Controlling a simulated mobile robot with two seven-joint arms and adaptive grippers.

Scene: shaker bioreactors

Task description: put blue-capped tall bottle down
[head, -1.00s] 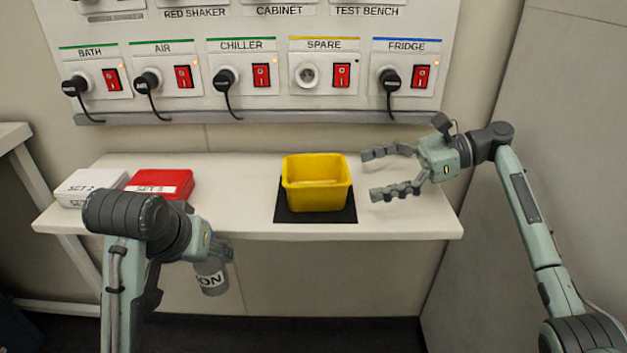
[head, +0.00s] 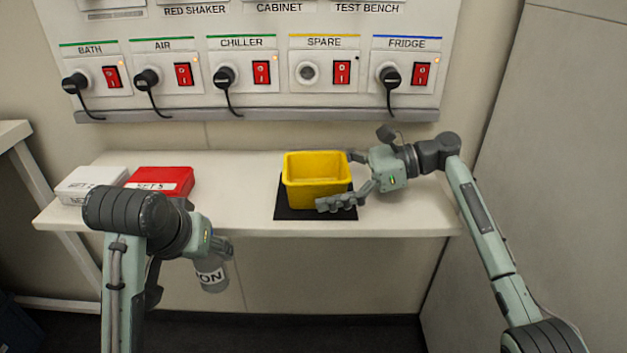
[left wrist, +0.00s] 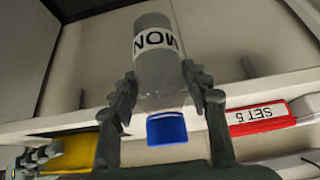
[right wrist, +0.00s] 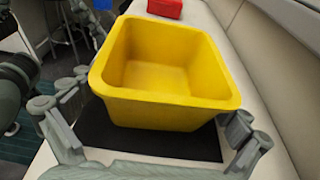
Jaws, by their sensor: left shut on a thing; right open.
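The blue-capped tall bottle (left wrist: 158,65) is grey with a white label reading "MON" or similar. Its blue cap (left wrist: 166,128) shows in the left wrist view. In the head view the bottle (head: 211,275) hangs in front of the bench's front edge, its cap hidden. My left gripper (left wrist: 160,95) is shut on the bottle, one finger on each side. My right gripper (head: 340,178) is open, its fingers on either side of the yellow bin (head: 318,190). In the right wrist view the right gripper (right wrist: 150,120) appears apart from the bin's walls.
The yellow bin looks empty and stands on a black mat (head: 289,213) on the white bench (head: 235,195). A red box (head: 160,180) labelled SET 5 and a white box (head: 92,182) stand at the left. The bench between red box and mat is clear. A socket panel (head: 260,65) is behind.

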